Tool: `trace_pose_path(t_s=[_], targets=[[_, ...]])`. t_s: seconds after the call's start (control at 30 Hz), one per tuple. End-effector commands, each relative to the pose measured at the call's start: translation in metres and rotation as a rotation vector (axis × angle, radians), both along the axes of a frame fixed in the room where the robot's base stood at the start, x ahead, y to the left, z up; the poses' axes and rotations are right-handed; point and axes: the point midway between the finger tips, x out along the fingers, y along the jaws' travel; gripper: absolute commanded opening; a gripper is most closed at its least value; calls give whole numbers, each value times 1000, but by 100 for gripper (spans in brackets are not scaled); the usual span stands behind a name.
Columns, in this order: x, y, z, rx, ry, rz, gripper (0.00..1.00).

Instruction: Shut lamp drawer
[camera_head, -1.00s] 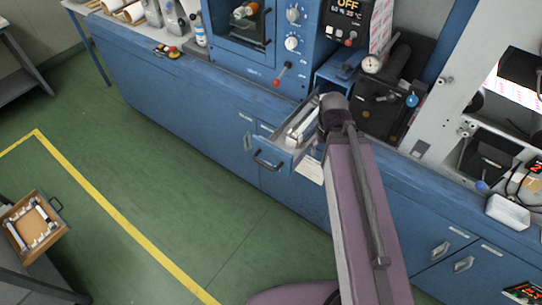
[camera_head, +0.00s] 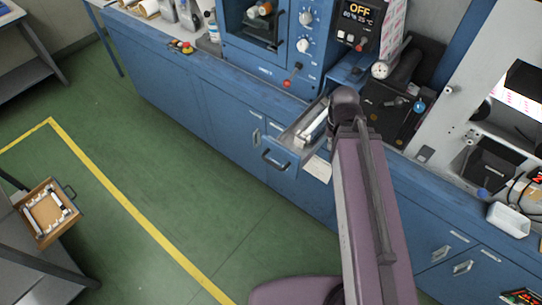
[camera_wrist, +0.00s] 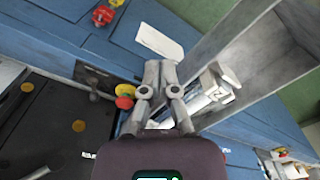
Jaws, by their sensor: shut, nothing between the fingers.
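The lamp drawer (camera_head: 279,157) stands pulled out of the blue cabinet front, with a dark bar handle (camera_head: 275,160) and pale tube-like items inside. In the wrist view its grey wall (camera_wrist: 243,38) runs diagonally at the right, and white tubes (camera_wrist: 212,92) lie in it. My gripper (camera_wrist: 162,66) is shut and empty. Its fingertips appear beside or over the drawer's inner end in the wrist view; I cannot tell whether they touch it. In the head view my arm hides the gripper and part of the drawer.
The blue counter (camera_head: 245,88) carries machines behind the drawer. Red and yellow knobs (camera_wrist: 124,95) lie left of the gripper in the wrist view. A white label (camera_head: 318,168) is on the cabinet. Green floor (camera_head: 185,190) is clear in front. A wooden tray (camera_head: 48,212) sits at far left.

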Motion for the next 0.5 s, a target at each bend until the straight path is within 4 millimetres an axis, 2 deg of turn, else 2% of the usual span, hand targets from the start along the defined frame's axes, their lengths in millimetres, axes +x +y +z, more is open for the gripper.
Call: trace_pose_path(t_s=[0.03,0.2,0.4,0.5], targets=[[0,0,19,0,0,0,0],[0,0,50,0,0,0,0],[0,0,77,0,0,-1,0],[0,0,84,0,0,-1,0]])
